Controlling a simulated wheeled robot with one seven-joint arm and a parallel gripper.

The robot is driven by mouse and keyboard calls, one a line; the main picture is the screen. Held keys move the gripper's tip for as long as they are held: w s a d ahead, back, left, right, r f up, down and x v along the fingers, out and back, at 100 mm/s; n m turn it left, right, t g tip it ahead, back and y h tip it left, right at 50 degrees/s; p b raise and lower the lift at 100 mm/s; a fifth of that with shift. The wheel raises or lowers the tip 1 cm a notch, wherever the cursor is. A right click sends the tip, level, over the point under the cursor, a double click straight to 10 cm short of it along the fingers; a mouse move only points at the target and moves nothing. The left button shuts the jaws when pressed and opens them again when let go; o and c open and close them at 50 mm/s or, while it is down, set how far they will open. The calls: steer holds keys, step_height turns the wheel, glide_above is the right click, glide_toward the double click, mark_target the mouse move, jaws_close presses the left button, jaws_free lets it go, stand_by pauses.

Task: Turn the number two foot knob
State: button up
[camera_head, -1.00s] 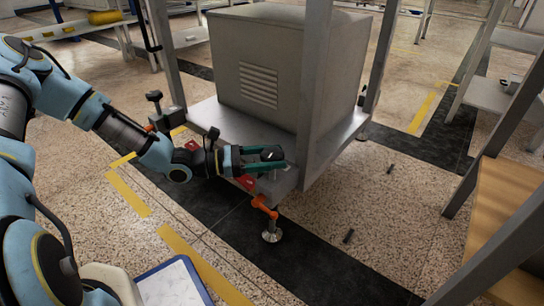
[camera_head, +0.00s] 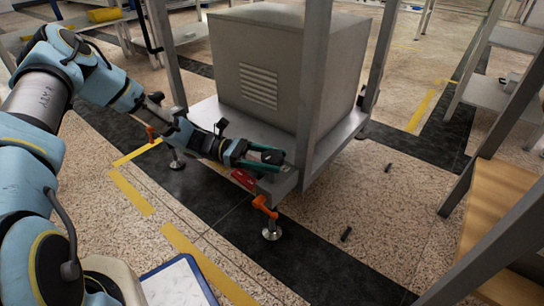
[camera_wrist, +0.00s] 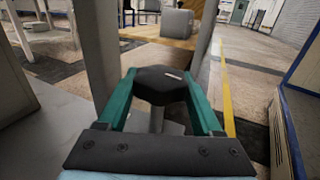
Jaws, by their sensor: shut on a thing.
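A black lobed knob (camera_head: 272,157) stands on the near corner of the grey steel frame's lower shelf. My gripper (camera_head: 277,160) has its green fingers closed on either side of it. In the wrist view the knob (camera_wrist: 162,86) sits between the two green fingers on a pale stem, with a small light and red mark on top. Below that corner are an orange lever (camera_head: 264,207) and a levelling foot (camera_head: 271,232) on the floor. I cannot read any number on the knob.
A grey vented cabinet (camera_head: 265,70) stands on the shelf, with an upright post (camera_head: 314,90) close to my gripper. Another foot (camera_head: 177,162) is at left. Open floor lies to the right, with small dark pieces (camera_head: 346,234).

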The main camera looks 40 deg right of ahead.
steer(key=shift+m+g+y, duration=0.4)
steer(key=shift+m+y, duration=0.1)
steer(key=shift+y, duration=0.1)
steer(key=o, duration=1.4)
steer(key=shift+w+a, duration=0.1)
steer(key=p+v, duration=0.3)
steer(key=v, duration=0.7)
steer(key=shift+w+a, duration=0.15)
steer(key=shift+w, duration=0.1)
steer(key=a+r+m+t+y+p, duration=0.25)
steer(key=a+r+t, duration=0.4)
steer(key=a, duration=0.55)
steer(key=s+a+r+m+t+y+p, duration=0.1)
steer(key=a+r+m+t+y, duration=0.3)
steer(key=a+r, duration=0.55)
steer(key=a+r+m+t+y+p, duration=0.1)
steer(key=a+r+t+y, duration=0.2)
steer(key=a+r+t, duration=0.7)
steer(key=a+r+g+p, duration=0.1)
steer(key=r+p, duration=1)
steer(key=p, duration=0.1)
steer(key=a+r+g+p, duration=0.1)
steer(key=r+p, duration=1)
steer(key=p, duration=0.2)
steer(key=a+r+g+p, duration=0.1)
steer(key=r+p, duration=1)
steer(key=p, duration=0.2)
steer(key=shift+w+g, duration=0.1)
steer(key=shift+g, duration=0.25)
